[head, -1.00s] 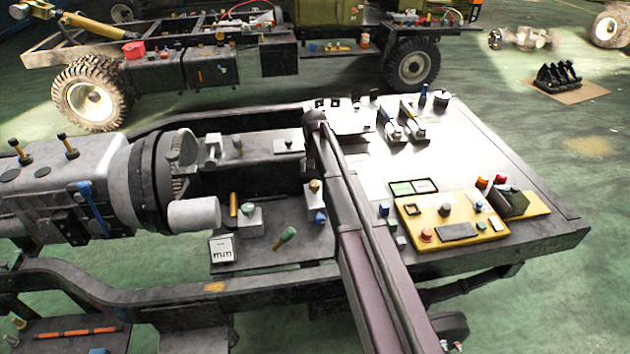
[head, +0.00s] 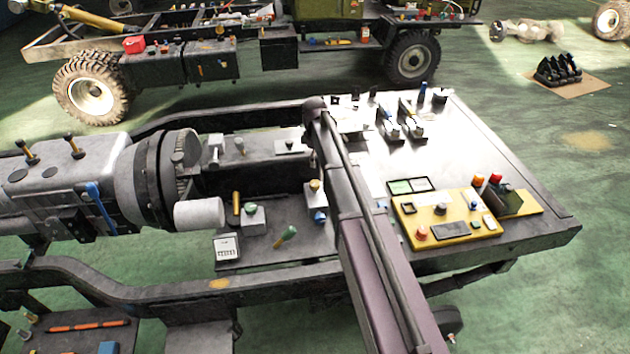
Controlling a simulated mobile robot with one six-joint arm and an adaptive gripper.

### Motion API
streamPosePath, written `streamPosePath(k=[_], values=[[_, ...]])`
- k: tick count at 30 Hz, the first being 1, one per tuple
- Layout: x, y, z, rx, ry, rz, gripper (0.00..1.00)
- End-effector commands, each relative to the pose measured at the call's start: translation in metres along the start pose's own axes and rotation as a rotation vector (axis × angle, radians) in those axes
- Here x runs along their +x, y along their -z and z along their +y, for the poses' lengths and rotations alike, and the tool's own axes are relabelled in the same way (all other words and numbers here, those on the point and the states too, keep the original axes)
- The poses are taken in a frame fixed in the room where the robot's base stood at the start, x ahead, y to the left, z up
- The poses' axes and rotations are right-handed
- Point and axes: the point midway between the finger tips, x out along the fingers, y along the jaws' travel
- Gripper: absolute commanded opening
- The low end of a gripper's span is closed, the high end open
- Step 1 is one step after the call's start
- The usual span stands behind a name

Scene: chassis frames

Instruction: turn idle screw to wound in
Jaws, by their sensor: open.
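I cannot tell for sure which part is the idle screw. My arm rises from the bottom right across the chassis to a rounded joint at the top. My gripper does not show; it is hidden past that joint or behind the arm link.
A yellow control panel (head: 447,219) with buttons sits on the pale deck (head: 480,150) at right. A large grey engine housing (head: 70,190) fills the left. Another truck chassis (head: 210,60) stands behind.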

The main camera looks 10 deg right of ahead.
Motion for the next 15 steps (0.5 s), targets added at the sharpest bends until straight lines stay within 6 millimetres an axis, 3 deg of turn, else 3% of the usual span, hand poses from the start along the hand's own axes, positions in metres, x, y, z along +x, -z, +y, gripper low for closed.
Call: streamPosePath(k=[7, 15], values=[[-0.014, 0.0, 0.0, -0.321, 0.0, 0.0, 0.89], [-0.018, 0.0, 0.0, -0.474, 0.0, 0.0, 0.89]])
